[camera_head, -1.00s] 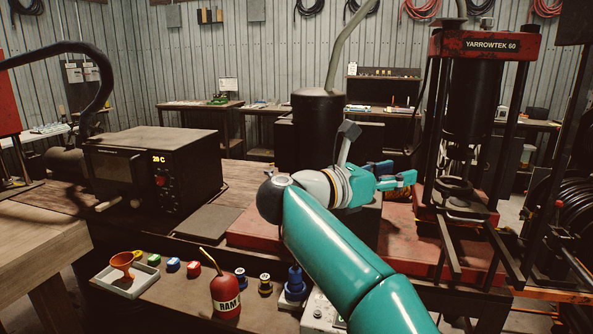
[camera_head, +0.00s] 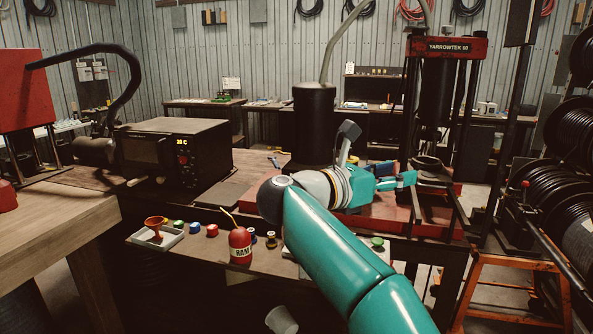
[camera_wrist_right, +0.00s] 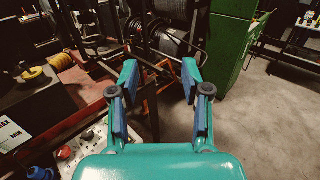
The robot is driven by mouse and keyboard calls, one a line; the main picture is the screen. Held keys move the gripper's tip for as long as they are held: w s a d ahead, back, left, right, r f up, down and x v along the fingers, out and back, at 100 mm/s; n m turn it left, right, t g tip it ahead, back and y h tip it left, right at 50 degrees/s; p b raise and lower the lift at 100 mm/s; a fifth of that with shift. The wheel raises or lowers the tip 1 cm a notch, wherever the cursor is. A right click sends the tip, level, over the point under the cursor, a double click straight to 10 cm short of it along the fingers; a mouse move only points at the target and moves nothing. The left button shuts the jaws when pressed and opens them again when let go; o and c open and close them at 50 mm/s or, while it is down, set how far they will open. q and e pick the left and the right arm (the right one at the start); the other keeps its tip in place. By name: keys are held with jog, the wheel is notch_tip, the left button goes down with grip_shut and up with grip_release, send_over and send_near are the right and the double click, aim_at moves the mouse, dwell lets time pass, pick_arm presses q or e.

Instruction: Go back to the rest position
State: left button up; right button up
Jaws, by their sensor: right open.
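My right gripper (camera_head: 394,177) is teal with blue pads and reaches in front of the red base of the press. In the right wrist view its fingers (camera_wrist_right: 159,82) are spread apart with nothing between them, over the floor beside the bench. My right arm crosses the lower middle of the head view. My left gripper is not in view. The press (camera_head: 446,95) marked YARROWTEK 60 stands behind the right gripper. Its lower front is partly hidden by my arm and gripper.
A dark oven-like box (camera_head: 176,155) stands left. Hose reels (camera_head: 573,150) are at right. A green cabinet (camera_wrist_right: 228,45) stands beyond clear floor.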

jog(key=w+d+f+n+h, duration=0.1)
jog(key=w+d+f+n, duration=0.15)
jog(key=d+f, duration=0.55)
jog(key=w+d+f+n+h, duration=0.1)
jog(key=w+d+f+n, duration=0.15)
jog(key=d+f, duration=0.6)
notch_tip(320, 180, down, 28)
jog(key=s+a+n+t+y, duration=0.15)
jog(key=n+t+y, duration=0.25)
jog(key=n+y, duration=1)
jog(key=s+a+f+n+g+y, duration=0.1)
jog(key=s+a+f+n+g, duration=0.1)
jog(key=s+a+f+n, duration=0.4)
jog(key=s+a+f+n+g+y, duration=0.1)
jog(key=s+a+f+n+g, duration=0.15)
jog(key=s+f+n, duration=0.6)
jog(key=s+a+f+n+g+y, duration=0.1)
jog(key=s+a+n+g+y, duration=0.1)
jog(key=s, duration=0.5)
jog(key=s+a+f+n+g+y, duration=0.2)
jog(key=s+a+n, duration=0.3)
jog(key=s, duration=0.3)
jog(key=s+a+f+n+g+y, duration=0.1)
jog(key=s+a+n+g, duration=0.2)
jog(key=s, duration=0.4)
jog(key=shift+s+a+f+n+y+p, duration=0.35)
jog(key=shift+a+n, duration=0.4)
jog(key=shift+n, duration=0.5)
